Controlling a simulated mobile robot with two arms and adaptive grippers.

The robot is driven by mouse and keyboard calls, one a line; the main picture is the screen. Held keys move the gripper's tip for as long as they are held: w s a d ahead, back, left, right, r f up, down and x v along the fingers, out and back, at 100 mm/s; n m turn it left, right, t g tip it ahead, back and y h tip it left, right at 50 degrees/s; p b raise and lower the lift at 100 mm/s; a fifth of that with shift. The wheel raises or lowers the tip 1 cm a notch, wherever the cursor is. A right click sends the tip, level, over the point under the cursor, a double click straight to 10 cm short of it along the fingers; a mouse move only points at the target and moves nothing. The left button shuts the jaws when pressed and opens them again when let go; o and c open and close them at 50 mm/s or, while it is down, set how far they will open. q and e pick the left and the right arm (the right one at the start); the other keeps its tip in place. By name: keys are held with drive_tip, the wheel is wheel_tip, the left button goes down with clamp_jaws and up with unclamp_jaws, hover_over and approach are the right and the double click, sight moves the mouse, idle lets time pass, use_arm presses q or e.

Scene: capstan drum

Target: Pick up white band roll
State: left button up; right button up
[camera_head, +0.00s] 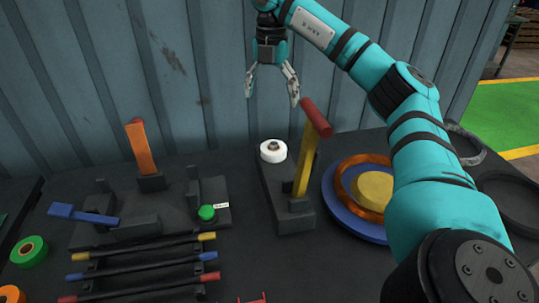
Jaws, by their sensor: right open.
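The white band roll (273,151) sits on the far end of a dark block (275,190) in the middle of the table. It has a dark centre with a small pin or knob. My right gripper (271,90) hangs above and behind it, fingers spread, pointing down and empty. It is apart from the roll. My left gripper is not in view.
A yellow post with a red handle (307,150) stands close right of the roll. Blue and orange rings (340,215) lie to the right. An orange lever (140,146), a green knob (207,213) and coloured rods (140,272) are left. A corrugated wall (130,70) stands behind.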

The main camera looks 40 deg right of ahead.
sight(274, 144)
wheel_tip(274, 144, down, 10)
drive_tip(key=shift+s+f, duration=0.15)
drive_tip(key=shift+f, duration=0.05)
drive_tip(key=shift+d+f+p, duration=0.25)
drive_tip(key=shift+f+p, duration=0.1)
drive_tip(key=shift+f, duration=1)
drive_tip(key=shift+d+f+p, duration=0.2)
drive_tip(key=shift+f+p, duration=0.1)
drive_tip(key=shift+f, duration=1.05)
drive_tip(key=shift+s, duration=0.1)
drive_tip(key=shift+c, duration=0.2)
drive_tip(key=c, duration=1.3)
drive_tip(key=shift+o, duration=0.2)
drive_tip(key=shift+r, duration=0.1)
